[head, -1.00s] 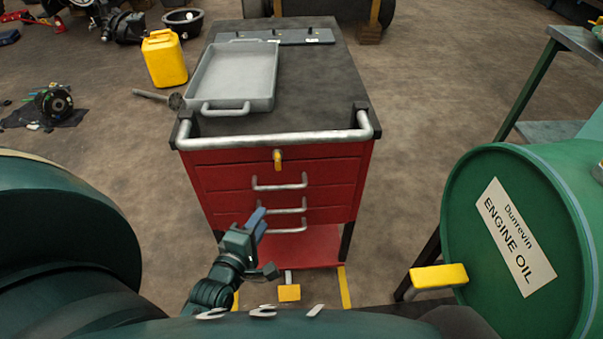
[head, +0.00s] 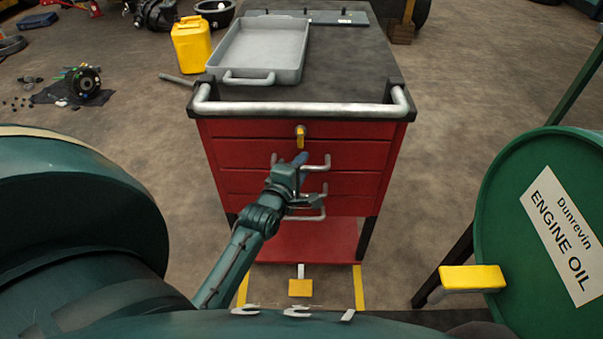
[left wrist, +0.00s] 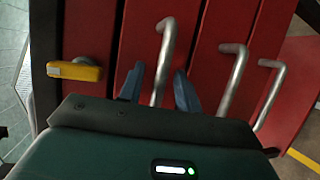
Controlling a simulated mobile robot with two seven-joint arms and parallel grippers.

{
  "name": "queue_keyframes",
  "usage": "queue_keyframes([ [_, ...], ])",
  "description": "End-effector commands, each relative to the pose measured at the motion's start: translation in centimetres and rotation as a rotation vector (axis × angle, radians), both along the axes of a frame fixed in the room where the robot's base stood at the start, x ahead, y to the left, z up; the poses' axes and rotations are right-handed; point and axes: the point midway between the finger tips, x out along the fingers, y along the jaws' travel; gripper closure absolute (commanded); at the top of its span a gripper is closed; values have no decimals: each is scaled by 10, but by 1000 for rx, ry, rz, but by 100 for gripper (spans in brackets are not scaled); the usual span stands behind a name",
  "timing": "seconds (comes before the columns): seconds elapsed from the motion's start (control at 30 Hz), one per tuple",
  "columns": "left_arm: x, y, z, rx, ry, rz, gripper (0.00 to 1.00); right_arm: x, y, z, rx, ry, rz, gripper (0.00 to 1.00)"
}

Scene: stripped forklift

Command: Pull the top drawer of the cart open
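The red tool cart (head: 345,240) stands ahead of me, its drawers closed. Under its front rail is a red panel with a yellow latch (head: 300,137); the latch shows at left in the left wrist view (left wrist: 75,70). Below are several bar handles, one above another. The topmost handle (head: 327,161) is partly hidden by my left gripper (head: 304,178). In the left wrist view, the open fingers of that gripper (left wrist: 159,88) lie either side of this handle (left wrist: 167,40), with a gap showing on both sides. My right gripper is not in view.
A grey tray (head: 262,50) lies on the cart top, with a yellow canister (head: 191,45) to its left on the floor. A green engine oil drum (head: 520,220) stands close on the right. A yellow pedal (head: 301,288) sits below the cart.

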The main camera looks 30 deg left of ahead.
Motion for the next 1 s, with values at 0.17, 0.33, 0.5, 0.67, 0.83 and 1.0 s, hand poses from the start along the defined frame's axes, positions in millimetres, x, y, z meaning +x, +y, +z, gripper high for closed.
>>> queue_keyframes([
  [0.17,2,1,0,0,1,0,66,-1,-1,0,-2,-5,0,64],
  [0.33,2,1,0,0,1,0,70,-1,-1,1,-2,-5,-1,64],
  [0.5,2,0,0,0,0,0,83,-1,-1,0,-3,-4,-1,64],
  [0.67,2,0,0,0,0,0,96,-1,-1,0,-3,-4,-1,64],
  [0.83,2,0,0,0,0,0,100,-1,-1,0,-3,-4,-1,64],
  [1.0,2,0,0,0,0,0,100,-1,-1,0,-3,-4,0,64],
])
